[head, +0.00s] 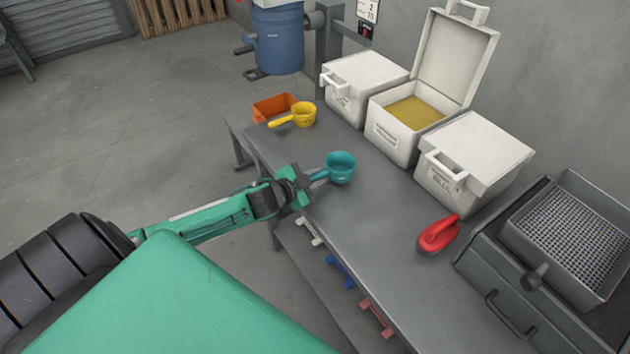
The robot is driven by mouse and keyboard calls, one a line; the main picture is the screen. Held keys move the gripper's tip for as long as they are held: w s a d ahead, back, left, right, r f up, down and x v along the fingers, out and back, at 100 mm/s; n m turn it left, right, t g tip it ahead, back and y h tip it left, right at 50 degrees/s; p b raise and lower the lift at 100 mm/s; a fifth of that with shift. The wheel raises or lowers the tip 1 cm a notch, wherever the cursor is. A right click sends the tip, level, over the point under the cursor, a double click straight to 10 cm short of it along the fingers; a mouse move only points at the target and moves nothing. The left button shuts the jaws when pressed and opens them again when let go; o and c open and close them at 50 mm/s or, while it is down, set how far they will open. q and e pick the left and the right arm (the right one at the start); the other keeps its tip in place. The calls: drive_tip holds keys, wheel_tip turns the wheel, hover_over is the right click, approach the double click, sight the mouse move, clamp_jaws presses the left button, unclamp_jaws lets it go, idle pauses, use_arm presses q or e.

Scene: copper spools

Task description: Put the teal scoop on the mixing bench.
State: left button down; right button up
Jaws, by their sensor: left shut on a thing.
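The teal scoop (341,168) is at the grey bench (385,263), its cup facing up and its handle pointing left. My left gripper (305,181) is shut on its handle near the bench's left edge. I cannot tell whether the cup touches the bench top or is held just above it. My right gripper is not in view.
A yellow scoop (304,114) and an orange bin (273,107) are at the bench's far end. White bins line the back, the middle one (394,133) open with yellow powder. A red scoop (438,235) lies nearer, beside a sieve box (572,236). Bare bench lies between.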

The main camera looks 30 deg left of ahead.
use_arm(q)
drive_tip(key=shift+f, duration=0.7)
drive_tip(key=shift+f, duration=0.1)
drive_tip(key=c, duration=1.3)
unclamp_jaws()
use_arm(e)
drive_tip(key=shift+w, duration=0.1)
use_arm(q)
drive_tip(key=shift+r, duration=0.2)
drive_tip(key=shift+s, duration=0.25)
drive_tip(key=v, duration=1.1)
drive_tip(key=shift+s+b, duration=0.2)
drive_tip(key=shift+b, duration=0.15)
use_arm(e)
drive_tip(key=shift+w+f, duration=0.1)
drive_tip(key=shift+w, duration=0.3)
